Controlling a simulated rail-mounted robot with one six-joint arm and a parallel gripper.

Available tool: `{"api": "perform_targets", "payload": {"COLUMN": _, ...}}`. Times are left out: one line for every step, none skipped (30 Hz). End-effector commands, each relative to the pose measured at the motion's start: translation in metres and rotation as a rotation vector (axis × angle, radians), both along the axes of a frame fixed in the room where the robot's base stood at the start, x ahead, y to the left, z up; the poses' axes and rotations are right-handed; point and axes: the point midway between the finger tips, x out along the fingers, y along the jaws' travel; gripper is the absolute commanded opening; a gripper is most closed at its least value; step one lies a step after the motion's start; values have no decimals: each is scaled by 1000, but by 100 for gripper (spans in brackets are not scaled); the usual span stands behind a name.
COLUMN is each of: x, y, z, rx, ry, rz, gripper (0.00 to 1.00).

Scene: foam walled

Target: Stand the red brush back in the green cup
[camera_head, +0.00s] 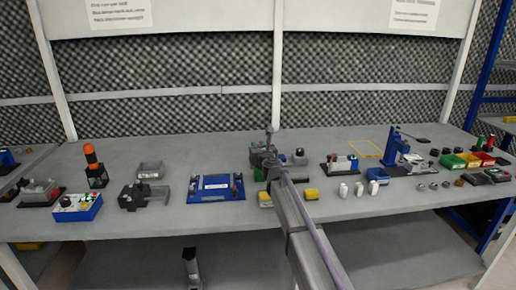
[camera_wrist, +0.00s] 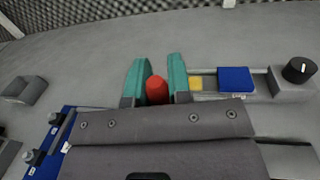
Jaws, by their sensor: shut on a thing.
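My gripper (camera_wrist: 157,68) shows in the wrist view with its two teal fingers on either side of a red rounded thing, the red brush (camera_wrist: 157,90). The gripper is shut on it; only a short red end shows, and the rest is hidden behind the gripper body. In the head view my gripper (camera_head: 264,158) is above the middle of the bench, at the far end of my arm, and the brush cannot be made out there. I cannot make out the green cup for certain in either view; my arm covers part of the bench.
A blue tray (camera_head: 217,188) lies left of my arm. White bottles (camera_head: 358,189) and a blue press-like fixture (camera_head: 395,148) stand to the right. A green bin (camera_head: 453,161) is at the far right. A foam wall (camera_head: 180,115) runs behind the bench. Its back strip is mostly clear.

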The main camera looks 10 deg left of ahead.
Motion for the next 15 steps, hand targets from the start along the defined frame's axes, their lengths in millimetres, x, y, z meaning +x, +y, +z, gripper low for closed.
{"api": "perform_targets", "payload": {"x": 0, "y": 0, "z": -3, "rx": 0, "ry": 0, "rz": 0, "gripper": 0}}
{"api": "perform_targets", "payload": {"x": 0, "y": 0, "z": -3, "rx": 0, "ry": 0, "rz": 0, "gripper": 0}}
{"api": "perform_targets", "payload": {"x": 0, "y": 0, "z": -4, "rx": 0, "ry": 0, "rz": 0, "gripper": 0}}
{"api": "perform_targets", "payload": {"x": 0, "y": 0, "z": -5, "rx": 0, "ry": 0, "rz": 0, "gripper": 0}}
{"api": "perform_targets", "payload": {"x": 0, "y": 0, "z": -6, "rx": 0, "ry": 0, "rz": 0, "gripper": 0}}
{"api": "perform_targets", "payload": {"x": 0, "y": 0, "z": -7, "rx": 0, "ry": 0, "rz": 0, "gripper": 0}}
{"api": "perform_targets", "payload": {"x": 0, "y": 0, "z": -8, "rx": 0, "ry": 0, "rz": 0, "gripper": 0}}
{"api": "perform_targets", "payload": {"x": 0, "y": 0, "z": -8, "rx": 0, "ry": 0, "rz": 0, "gripper": 0}}
{"api": "perform_targets", "payload": {"x": 0, "y": 0, "z": -9, "rx": 0, "ry": 0, "rz": 0, "gripper": 0}}
{"api": "perform_targets", "payload": {"x": 0, "y": 0, "z": -9, "rx": 0, "ry": 0, "rz": 0, "gripper": 20}}
{"api": "perform_targets", "payload": {"x": 0, "y": 0, "z": -8, "rx": 0, "ry": 0, "rz": 0, "gripper": 23}}
{"api": "perform_targets", "payload": {"x": 0, "y": 0, "z": -8, "rx": 0, "ry": 0, "rz": 0, "gripper": 26}}
{"api": "perform_targets", "payload": {"x": 0, "y": 0, "z": -8, "rx": 0, "ry": 0, "rz": 0, "gripper": 29}}
{"api": "perform_targets", "payload": {"x": 0, "y": 0, "z": -8, "rx": 0, "ry": 0, "rz": 0, "gripper": 32}}
{"api": "perform_targets", "payload": {"x": 0, "y": 0, "z": -8, "rx": 0, "ry": 0, "rz": 0, "gripper": 36}}
